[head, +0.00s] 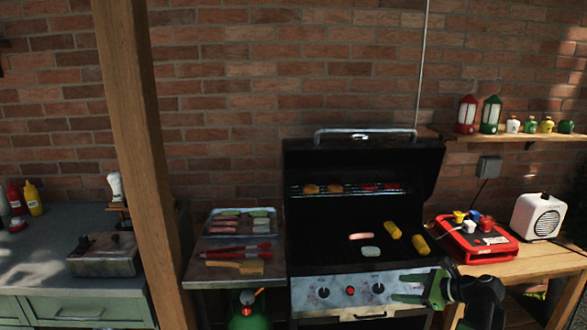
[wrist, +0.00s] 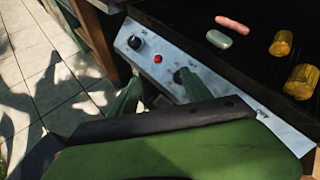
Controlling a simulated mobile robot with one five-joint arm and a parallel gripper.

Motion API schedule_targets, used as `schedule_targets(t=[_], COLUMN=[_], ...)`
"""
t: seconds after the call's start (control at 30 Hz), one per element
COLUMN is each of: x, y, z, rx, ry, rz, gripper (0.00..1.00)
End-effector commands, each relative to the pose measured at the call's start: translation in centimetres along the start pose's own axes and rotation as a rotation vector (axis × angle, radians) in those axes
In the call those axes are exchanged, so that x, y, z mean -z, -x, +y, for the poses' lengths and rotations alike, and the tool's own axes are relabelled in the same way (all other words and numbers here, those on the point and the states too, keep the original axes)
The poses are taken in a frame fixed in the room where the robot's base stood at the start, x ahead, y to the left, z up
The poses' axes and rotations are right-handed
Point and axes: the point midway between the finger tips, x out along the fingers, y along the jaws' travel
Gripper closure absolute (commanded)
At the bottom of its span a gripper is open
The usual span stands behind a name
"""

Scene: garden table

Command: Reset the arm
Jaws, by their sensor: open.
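My gripper (head: 401,287) is at the lower right in the head view, in front of the grill's control panel (head: 335,294). Its two green fingers are apart, with nothing held between them. They point left, near the right-hand knob (head: 378,288). In the wrist view, the fingertips of my gripper (wrist: 160,90) show in front of the panel, by a red button (wrist: 158,59). My dark and green arm parts fill the bottom of that view and hide part of the panel.
The open grill (head: 325,250) holds two corn cobs (head: 392,230), a sausage (head: 361,236) and a pale piece (head: 371,252). A tray (head: 213,231) and tongs (head: 235,250) lie on the left side table. A red case (head: 470,254) and white speaker (head: 539,216) stand right. A wooden post (head: 138,150) rises left.

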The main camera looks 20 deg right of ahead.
Motion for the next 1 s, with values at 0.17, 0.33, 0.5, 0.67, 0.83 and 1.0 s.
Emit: schedule_targets(t=[0.17, 0.33, 0.5, 0.67, 0.83, 1.0], x=[-8.6, -14.9, -18.4, -19.6, -18.7, -15.7], y=[-11.8, -20.6, -25.2, -26.6, -26.0, -23.9], z=[7.4, 17.8, 27.9, 34.4, 37.9, 34.9], rx=[-0.253, -0.504, -0.726, -0.892, -1.079, -1.235], ry=[0.179, 0.478, 0.847, 1.187, 1.617, 1.934], rz=[0.026, 0.073, 0.108, 0.124, 0.146, 0.18], gripper=[0.43, 0.43, 0.43, 0.43, 0.43, 0.43])
